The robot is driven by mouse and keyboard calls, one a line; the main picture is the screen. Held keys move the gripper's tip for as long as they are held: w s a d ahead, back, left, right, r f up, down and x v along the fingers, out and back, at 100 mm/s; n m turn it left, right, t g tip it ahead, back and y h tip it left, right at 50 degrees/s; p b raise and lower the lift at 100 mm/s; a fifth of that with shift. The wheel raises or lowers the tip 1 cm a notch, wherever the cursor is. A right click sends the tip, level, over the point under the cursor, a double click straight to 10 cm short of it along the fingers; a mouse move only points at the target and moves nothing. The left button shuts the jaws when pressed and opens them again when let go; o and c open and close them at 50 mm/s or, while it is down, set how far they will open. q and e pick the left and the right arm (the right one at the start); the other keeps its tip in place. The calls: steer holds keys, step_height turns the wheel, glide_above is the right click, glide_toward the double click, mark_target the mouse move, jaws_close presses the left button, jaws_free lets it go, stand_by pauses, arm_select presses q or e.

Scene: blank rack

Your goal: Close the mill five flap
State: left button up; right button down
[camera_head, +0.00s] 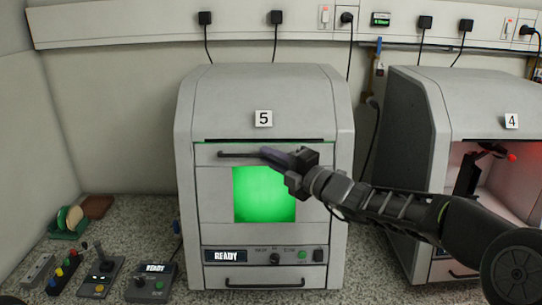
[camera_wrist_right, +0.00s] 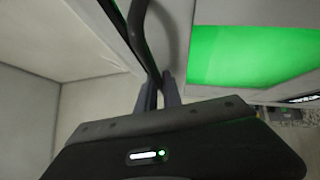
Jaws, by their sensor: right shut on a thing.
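Mill five (camera_head: 264,85) is a grey cabinet marked 5, in the middle of the head view. Its flap (camera_head: 213,190) covers the front opening, with a glowing green window (camera_head: 264,194) and a thin dark line along the top edge. The flap's dark bar handle (camera_head: 232,155) runs across its upper part. My right gripper (camera_head: 268,153) is shut on the handle near its middle, hiding the handle's right part. In the right wrist view the two fingers (camera_wrist_right: 160,90) close on the handle (camera_wrist_right: 139,25). My left gripper is not in view.
The display (camera_head: 226,255) below the flap reads READY. Mill four (camera_head: 415,125) stands at the right with its front open and red-lit inside. Control boxes (camera_head: 100,275) and a rack with discs (camera_head: 70,220) lie on the speckled counter at the left. A power strip runs along the wall.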

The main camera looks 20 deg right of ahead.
steer(key=shift+w+d+f, duration=0.1)
steer(key=shift+w+d, duration=0.15)
steer(key=shift+s+a, duration=0.15)
steer(key=shift+a, duration=0.05)
steer(key=c, duration=2)
jaws_free()
steer(key=shift+s, duration=0.15)
steer(key=o, duration=0.5)
steer(key=b+v, duration=0.1)
steer(key=v, duration=0.6)
steer(key=shift+s+d, duration=0.2)
steer(key=shift+s, duration=0.15)
